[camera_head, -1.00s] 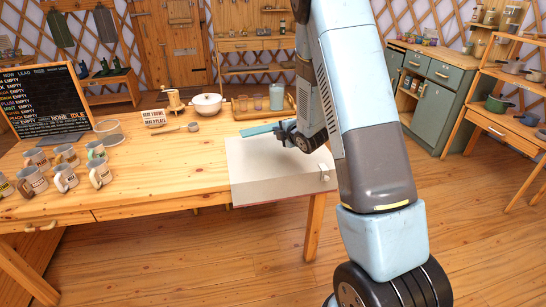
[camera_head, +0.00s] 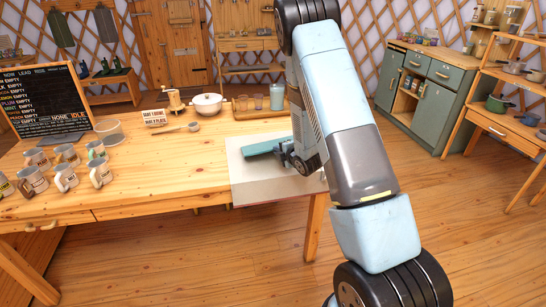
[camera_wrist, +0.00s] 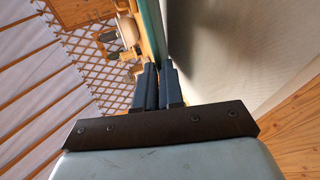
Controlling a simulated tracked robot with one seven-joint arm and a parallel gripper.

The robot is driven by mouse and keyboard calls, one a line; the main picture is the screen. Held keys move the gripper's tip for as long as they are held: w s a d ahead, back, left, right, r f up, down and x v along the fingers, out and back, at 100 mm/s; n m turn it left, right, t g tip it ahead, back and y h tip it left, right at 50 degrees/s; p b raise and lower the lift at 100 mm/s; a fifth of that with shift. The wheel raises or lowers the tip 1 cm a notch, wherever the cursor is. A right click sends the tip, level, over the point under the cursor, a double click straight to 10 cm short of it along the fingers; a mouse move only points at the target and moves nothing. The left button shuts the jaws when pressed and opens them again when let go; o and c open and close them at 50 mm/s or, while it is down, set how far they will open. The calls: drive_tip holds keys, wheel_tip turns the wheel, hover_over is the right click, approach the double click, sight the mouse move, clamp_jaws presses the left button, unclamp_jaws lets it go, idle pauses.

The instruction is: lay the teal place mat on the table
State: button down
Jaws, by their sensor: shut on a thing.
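The teal place mat (camera_head: 265,147) is a narrow strip in the head view, above or on the pale board at the right end of the wooden table (camera_head: 150,188). My gripper (camera_head: 284,150) is shut on the mat's right end. In the wrist view the mat (camera_wrist: 153,35) is seen edge-on, running up from between the dark fingers (camera_wrist: 158,78). The pale surface lies close beside it there. I cannot tell whether the mat touches the board. My forearm hides the board's right part.
The pale board (camera_head: 255,185) covers the table's right end. Several mugs (camera_head: 65,175) and a black sign (camera_head: 45,105) stand at the left. A white pot (camera_head: 208,104), a ladle (camera_head: 178,129) and a wooden tray (camera_head: 250,112) are at the back. The middle front is clear.

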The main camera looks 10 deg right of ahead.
drive_tip(key=c, duration=1.4)
unclamp_jaws()
drive_tip(key=v, duration=0.8)
